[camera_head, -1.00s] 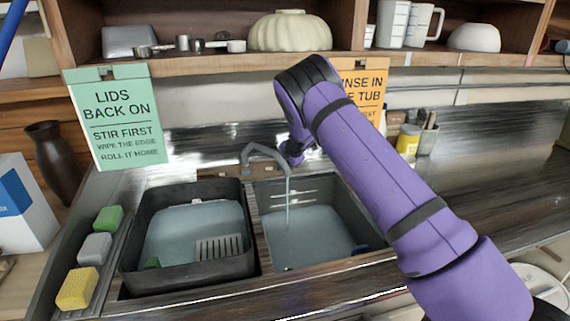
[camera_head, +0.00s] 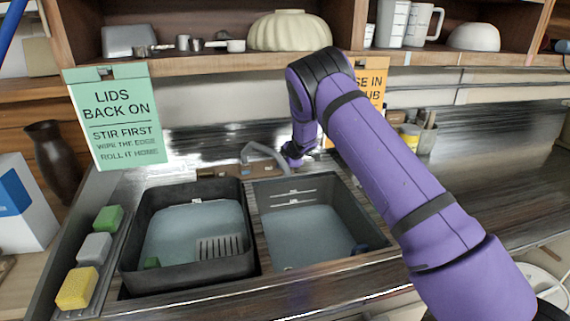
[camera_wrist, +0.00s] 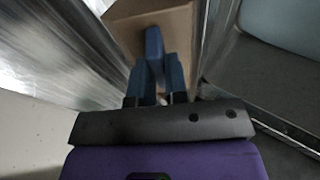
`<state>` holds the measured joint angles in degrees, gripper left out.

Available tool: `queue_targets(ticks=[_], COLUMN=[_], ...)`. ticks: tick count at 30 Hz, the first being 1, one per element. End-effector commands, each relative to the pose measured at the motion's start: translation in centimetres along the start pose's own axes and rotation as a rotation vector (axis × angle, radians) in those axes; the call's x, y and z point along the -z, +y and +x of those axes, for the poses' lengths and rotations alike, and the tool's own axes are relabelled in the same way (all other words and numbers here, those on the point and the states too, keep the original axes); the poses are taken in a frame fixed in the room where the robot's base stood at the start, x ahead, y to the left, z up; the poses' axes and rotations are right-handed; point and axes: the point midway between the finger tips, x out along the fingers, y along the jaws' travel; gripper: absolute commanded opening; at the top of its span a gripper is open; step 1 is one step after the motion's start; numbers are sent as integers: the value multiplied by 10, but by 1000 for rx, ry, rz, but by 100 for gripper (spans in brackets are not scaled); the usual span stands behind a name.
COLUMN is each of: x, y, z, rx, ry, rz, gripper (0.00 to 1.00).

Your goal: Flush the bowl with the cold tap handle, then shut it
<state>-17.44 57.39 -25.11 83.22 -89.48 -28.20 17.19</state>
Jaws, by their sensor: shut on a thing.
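The grey tap spout (camera_head: 266,153) arches over the back of the right sink bowl (camera_head: 345,205). No stream of water shows from it now. The bowl holds pale bluish water (camera_head: 305,232), with white marks on its back wall above the water. My gripper (camera_head: 294,158) is just right of the spout, mostly hidden by my purple arm. In the wrist view my gripper (camera_wrist: 155,75) is shut on a blue tap handle (camera_wrist: 153,42), which stands at a brown block (camera_wrist: 178,30). The handle is hidden in the head view.
A dark tub (camera_head: 130,250) with water and a grey grate stands left of the bowl. Several sponges (camera_head: 95,247) lie on the left ledge. A green sign (camera_head: 115,115) and a partly covered orange sign (camera_head: 372,82) hang from the shelf (camera_head: 230,60).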

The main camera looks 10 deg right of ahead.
Motion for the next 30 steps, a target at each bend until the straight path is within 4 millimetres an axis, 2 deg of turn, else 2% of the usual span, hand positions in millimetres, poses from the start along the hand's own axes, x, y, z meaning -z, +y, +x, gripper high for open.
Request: queue_targets(ticks=[7,8,10,11,20,23,30], x=[0,0,0,0,0,0,0], y=[0,0,0,0,0,1,1], z=[0,0,0,0,-2,-10,-45], rx=[1,1,1,1,0,-1,-1], ry=[1,1,1,1,0,0,1], rz=[3,3,2,2,1,2,2], gripper=[0,21,37,39,39,39,39])
